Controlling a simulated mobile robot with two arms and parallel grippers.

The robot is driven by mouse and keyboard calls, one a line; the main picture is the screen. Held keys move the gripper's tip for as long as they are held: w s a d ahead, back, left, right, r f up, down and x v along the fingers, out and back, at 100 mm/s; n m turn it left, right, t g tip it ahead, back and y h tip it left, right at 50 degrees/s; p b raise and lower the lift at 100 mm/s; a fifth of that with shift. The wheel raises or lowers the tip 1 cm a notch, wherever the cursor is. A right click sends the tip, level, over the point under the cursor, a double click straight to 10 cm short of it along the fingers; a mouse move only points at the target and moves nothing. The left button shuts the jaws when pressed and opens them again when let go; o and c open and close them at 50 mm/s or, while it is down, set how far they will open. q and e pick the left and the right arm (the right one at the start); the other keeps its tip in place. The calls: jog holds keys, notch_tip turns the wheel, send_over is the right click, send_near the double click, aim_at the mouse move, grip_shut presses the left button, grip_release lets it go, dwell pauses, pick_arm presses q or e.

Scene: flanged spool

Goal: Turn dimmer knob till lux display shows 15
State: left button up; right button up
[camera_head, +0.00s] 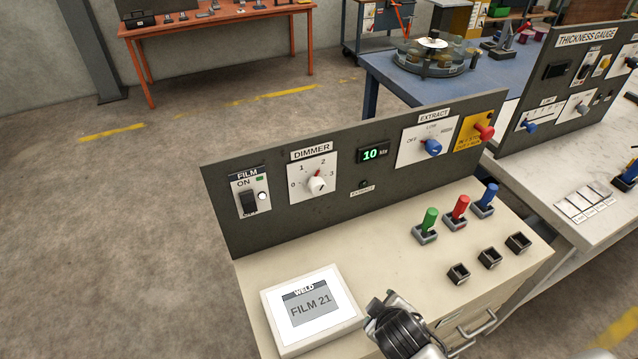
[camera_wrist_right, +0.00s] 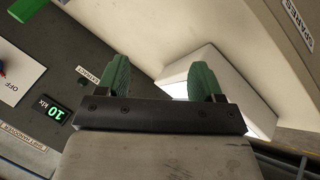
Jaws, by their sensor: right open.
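The dimmer knob (camera_head: 317,184) is a white knob with a red mark on a white plate labelled DIMMER, on the upright dark panel. Its red mark points up, near the 2 on a scale from 0 to 3. The lux display (camera_head: 373,154) to its right reads 10 klx in green; it also shows in the right wrist view (camera_wrist_right: 55,112). My right gripper (camera_wrist_right: 160,80) is open, its green fingers apart with nothing held between them. In the head view my right wrist is low over the bench, in front of the panel and well away from the knob. My left gripper is out of view.
Left of the knob is a FILM switch (camera_head: 249,201); right of it are a blue EXTRACT knob (camera_head: 432,147) and a red knob (camera_head: 484,131). A WELD screen box (camera_head: 308,312) reading FILM 21 sits near my right wrist. Green, red and blue handles (camera_head: 460,207) stand on the bench.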

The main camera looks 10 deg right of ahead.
jog(key=w+a+r+n+t, duration=0.1)
jog(key=w+r+n+t, duration=0.4)
jog(key=w+r+n, duration=0.3)
jog(key=n+t+y, duration=0.5)
jog(key=n, duration=0.9)
send_near(321, 189)
jog(key=w, duration=0.3)
jog(key=w+a, duration=0.1)
jog(key=w, duration=0.3)
jog(key=w+a+p, duration=0.1)
jog(key=w, duration=0.3)
jog(key=shift+f, duration=0.1)
jog(key=c, duration=0.9)
